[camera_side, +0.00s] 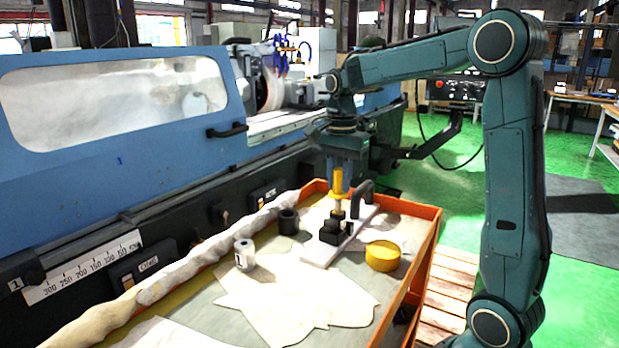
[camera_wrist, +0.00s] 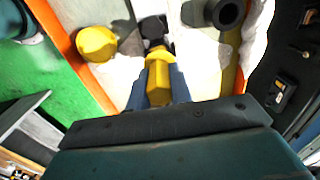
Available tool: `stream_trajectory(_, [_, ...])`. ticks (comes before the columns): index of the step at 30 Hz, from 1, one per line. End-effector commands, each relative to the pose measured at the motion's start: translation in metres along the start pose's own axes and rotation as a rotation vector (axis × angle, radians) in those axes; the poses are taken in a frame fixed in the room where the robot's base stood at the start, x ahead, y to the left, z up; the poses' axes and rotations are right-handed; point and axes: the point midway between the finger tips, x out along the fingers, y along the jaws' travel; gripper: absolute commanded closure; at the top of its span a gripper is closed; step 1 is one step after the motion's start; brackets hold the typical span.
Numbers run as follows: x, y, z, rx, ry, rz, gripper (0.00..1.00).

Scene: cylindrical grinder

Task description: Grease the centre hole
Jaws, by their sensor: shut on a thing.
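My gripper (camera_side: 338,170) is shut on a yellow-handled tool (camera_side: 337,181), which points down. In the wrist view, the yellow handle (camera_wrist: 158,86) sits between my two blue-grey fingers. Below the tool in the side view is a black block fixture (camera_side: 330,233) on a pale plate (camera_side: 318,252). A narrow brownish part shows between the handle and the fixture; I cannot tell whether it belongs to the tool or whether they touch. A round yellow tin (camera_side: 382,257) stands right of the plate and also shows in the wrist view (camera_wrist: 96,44). I cannot make out the centre hole.
The orange-edged bench (camera_side: 428,262) holds papers, a dark hollow cylinder (camera_side: 288,222) and a white can (camera_side: 245,254). A rolled cloth (camera_side: 190,262) lies along the blue grinder (camera_side: 120,130).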

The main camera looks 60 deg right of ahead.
Motion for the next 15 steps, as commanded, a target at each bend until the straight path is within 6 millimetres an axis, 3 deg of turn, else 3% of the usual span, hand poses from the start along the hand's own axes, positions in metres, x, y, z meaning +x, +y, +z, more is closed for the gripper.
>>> stream_trajectory(15, [0.0018,0.0071,-0.0006,0.000,-0.001,0.003,1.00])
